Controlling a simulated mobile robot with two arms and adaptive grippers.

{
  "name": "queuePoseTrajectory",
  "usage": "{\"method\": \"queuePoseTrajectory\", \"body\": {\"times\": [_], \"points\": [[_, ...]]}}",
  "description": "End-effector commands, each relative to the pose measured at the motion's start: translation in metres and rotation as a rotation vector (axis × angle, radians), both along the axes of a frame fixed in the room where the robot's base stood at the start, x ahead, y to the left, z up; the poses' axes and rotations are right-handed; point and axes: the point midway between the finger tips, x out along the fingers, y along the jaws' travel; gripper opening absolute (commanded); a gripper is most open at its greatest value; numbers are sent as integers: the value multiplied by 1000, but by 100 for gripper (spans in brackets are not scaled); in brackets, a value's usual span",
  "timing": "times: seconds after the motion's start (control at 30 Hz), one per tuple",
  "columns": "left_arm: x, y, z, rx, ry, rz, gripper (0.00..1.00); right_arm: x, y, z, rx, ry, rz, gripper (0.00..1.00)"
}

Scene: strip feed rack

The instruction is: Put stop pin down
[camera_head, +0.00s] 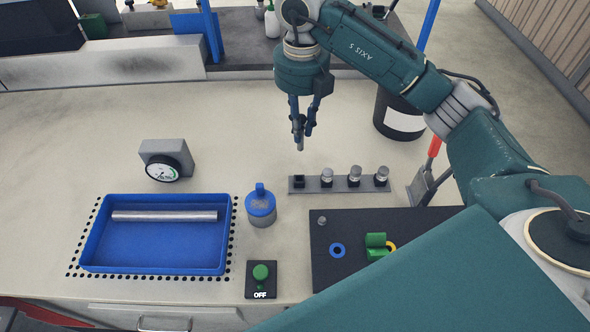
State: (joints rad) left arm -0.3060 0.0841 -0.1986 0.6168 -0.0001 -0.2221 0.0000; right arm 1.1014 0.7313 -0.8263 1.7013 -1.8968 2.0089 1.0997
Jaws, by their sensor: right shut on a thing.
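My right gripper (304,116) hangs above the bench, pointing down, and is shut on a small grey stop pin (299,142). The pin's lower end sticks out below the fingertips, and its upper part is hidden between them. A dark strip rack (340,188) lies in front of and below the gripper. Several pins with light round tops stand in it, such as the one at its right end (381,174). The rack's leftmost black holder (298,182) shows no pin and sits nearly below the gripper. My left gripper is not in view.
A blue tray (86,240) with a metal rod (165,216) is at the left, with a gauge (165,162) behind it. A blue-topped bottle (261,206) stands left of the rack. A dark board (325,262) and green button box (261,279) are in front.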

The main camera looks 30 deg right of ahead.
Motion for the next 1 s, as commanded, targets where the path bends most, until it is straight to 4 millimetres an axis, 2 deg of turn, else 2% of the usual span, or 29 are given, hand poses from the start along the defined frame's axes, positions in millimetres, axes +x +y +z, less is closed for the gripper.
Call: {"method": "queuePoseTrajectory", "body": {"times": [0.13, 0.33, 0.57, 0.83, 1.0], "points": [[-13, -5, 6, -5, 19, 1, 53, -1, 0, -40, 0, 5, -1, 0], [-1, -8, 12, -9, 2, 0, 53, -1, 0, -84, 0, 2, 0, 0], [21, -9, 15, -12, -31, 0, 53, 0, 1, -102, 1, -1, -1, 0], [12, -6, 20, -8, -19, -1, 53, 0, 0, -138, -1, 1, -1, 0], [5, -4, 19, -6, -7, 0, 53, 1, 1, -142, 0, -3, 0, 0]]}}
